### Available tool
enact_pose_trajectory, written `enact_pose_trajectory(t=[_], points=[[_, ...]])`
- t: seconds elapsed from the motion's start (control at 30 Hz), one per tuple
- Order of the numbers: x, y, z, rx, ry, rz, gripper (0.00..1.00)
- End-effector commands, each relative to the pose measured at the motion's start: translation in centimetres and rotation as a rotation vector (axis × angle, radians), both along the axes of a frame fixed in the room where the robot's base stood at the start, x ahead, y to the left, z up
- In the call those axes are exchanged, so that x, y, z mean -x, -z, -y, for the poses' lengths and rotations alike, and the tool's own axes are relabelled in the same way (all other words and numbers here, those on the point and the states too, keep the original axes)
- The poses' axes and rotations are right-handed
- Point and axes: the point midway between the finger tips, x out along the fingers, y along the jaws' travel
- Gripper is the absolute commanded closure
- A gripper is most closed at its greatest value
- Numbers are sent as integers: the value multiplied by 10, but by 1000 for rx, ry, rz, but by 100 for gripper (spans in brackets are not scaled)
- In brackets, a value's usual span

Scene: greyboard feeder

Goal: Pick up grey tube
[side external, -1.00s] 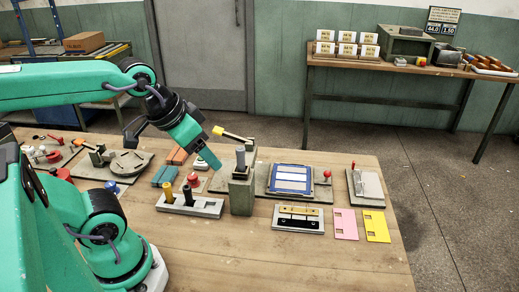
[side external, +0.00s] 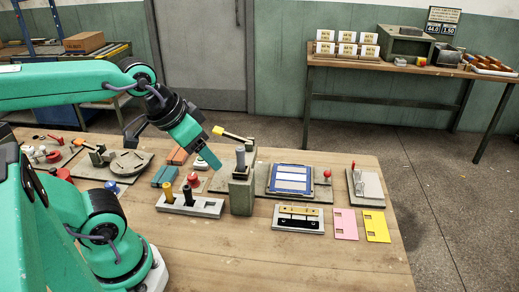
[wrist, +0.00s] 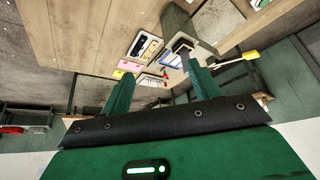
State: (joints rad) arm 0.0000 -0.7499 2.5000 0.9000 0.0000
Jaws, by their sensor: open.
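The grey tube (side external: 240,158) stands upright in the top of a grey block-shaped feeder (side external: 242,195) on the wooden table. My gripper (side external: 213,160) is open and empty, pointing down just left of the tube at about its height, apart from it in this view. In the side view the fingers overlap, so the gap between them is hidden. In the wrist view, my two green fingers (wrist: 160,70) are spread apart. The feeder (wrist: 176,22) shows there beyond the right fingertip, and the tube (wrist: 185,58) appears close to that fingertip, partly covered by it.
A yellow-handled lever (side external: 232,134) sticks out behind the feeder. A grey rack (side external: 200,206) with yellow and black pegs stands to its left. A blue-framed panel (side external: 290,179), a cassette-like plate (side external: 298,218) and pink and yellow cards lie right. The table's front is clear.

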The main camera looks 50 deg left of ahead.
Motion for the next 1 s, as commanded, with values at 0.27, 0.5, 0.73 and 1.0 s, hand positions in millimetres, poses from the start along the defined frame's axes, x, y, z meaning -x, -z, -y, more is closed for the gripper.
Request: enact_pose_trajectory(t=[0.27,0.5,0.73,1.0], points=[[0,0,0,0,0,0,38],[0,0,0,0,0,0,50],[0,0,0,0,0,0,53],[-5,-1,-2,-5,4,-23,53]])
